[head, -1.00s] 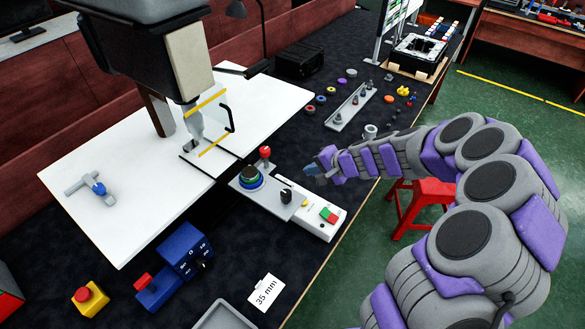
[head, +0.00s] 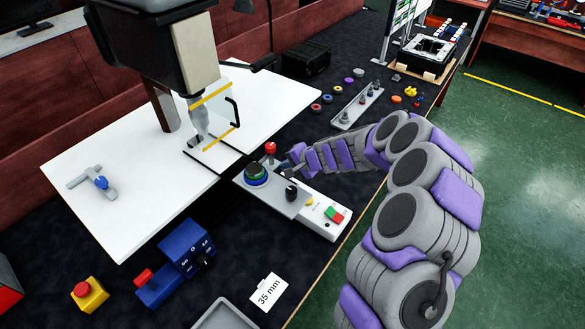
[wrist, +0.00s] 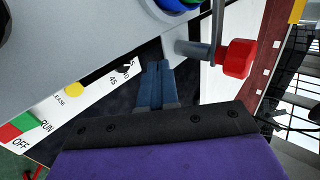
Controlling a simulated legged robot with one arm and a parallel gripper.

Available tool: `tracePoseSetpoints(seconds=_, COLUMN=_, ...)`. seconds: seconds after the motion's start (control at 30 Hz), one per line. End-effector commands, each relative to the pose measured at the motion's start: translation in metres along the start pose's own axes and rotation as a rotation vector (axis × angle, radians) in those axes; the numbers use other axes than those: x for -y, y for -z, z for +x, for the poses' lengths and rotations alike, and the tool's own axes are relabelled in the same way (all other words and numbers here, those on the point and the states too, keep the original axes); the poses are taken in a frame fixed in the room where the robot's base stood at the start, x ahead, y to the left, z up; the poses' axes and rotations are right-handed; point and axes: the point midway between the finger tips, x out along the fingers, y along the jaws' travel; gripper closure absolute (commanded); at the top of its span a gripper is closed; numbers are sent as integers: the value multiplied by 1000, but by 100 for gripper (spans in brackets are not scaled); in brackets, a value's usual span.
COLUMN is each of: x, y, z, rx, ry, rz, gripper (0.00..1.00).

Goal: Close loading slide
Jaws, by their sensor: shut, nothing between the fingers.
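The loading slide (head: 276,200) is a flat grey plate that sticks out from the press base towards the table's front edge. A red knob (head: 271,147) stands on a grey post at its far side. The knob is also large at the right of the wrist view (wrist: 239,58). A stack of dark, green and blue rings (head: 256,174) sits on the slide. My gripper (wrist: 157,72) is shut and empty. It is beside the slide's edge, close to the knob's post and apart from the knob. In the head view its tip (head: 291,160) is small, just right of the knob.
A white control box (head: 318,219) with RUN and OFF buttons lies beside the slide. The press with its clear guard (head: 217,110) stands over the white board (head: 95,215). A long grey tray (head: 350,117) with small parts lies beyond my arm.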

Motion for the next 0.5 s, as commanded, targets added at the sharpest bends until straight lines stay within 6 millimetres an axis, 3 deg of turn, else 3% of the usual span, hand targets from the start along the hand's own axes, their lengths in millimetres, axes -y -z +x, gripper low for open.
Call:
tracePoseSetpoints(seconds=0.33, x=2, y=0, z=2, rx=1, ry=0, rz=0, gripper=100)
tracePoseSetpoints(seconds=0.5, x=17, y=0, z=22, rx=4, ry=-4, rz=-1, gripper=100)
